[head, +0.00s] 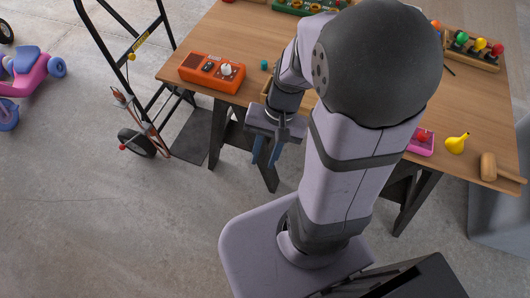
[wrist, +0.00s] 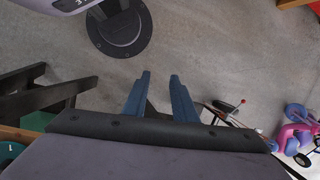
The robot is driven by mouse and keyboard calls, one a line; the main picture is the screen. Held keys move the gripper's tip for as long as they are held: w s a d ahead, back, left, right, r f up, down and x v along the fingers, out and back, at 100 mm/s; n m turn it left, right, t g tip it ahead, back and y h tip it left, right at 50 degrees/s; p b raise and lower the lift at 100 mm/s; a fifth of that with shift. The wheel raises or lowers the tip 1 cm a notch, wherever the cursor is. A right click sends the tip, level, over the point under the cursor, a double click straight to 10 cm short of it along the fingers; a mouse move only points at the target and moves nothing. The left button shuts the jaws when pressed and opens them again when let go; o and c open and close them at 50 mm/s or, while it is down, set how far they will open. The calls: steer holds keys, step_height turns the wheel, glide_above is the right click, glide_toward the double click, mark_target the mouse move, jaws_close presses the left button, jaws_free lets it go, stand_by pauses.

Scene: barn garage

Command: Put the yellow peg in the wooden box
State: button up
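In the head view a yellow-topped peg (head: 480,44) stands among several coloured pegs in a wooden rack (head: 485,64) at the table's far right. My gripper (head: 264,160) hangs off the table's near edge, far from that peg. Its two blue fingers point down, apart and empty. The wrist view also shows the open gripper (wrist: 160,76) over bare floor. The wooden box is not clearly visible; my arm covers the middle of the table. A small wooden edge (head: 266,88) shows beside my arm, but I cannot tell what it belongs to.
On the wooden table (head: 205,45) are an orange device (head: 212,72), a small teal ball (head: 264,64), a pink object (head: 420,143), a yellow pear-shaped object (head: 457,143) and a wooden mallet (head: 489,166). A green rack (head: 300,6) is at the back. A hand truck (head: 130,75) stands left.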

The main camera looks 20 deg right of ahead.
steer(key=n+h, duration=0.1)
steer(key=n, duration=0.1)
steer(key=n+h, duration=0.1)
steer(key=n, duration=0.1)
steer(key=r+n+t+h, duration=0.1)
steer(key=n, duration=0.2)
steer(key=shift+s, duration=0.15)
step_height(320, 180, up, 3)
steer(key=p, duration=0.3)
steer(key=shift+r, duration=0.1)
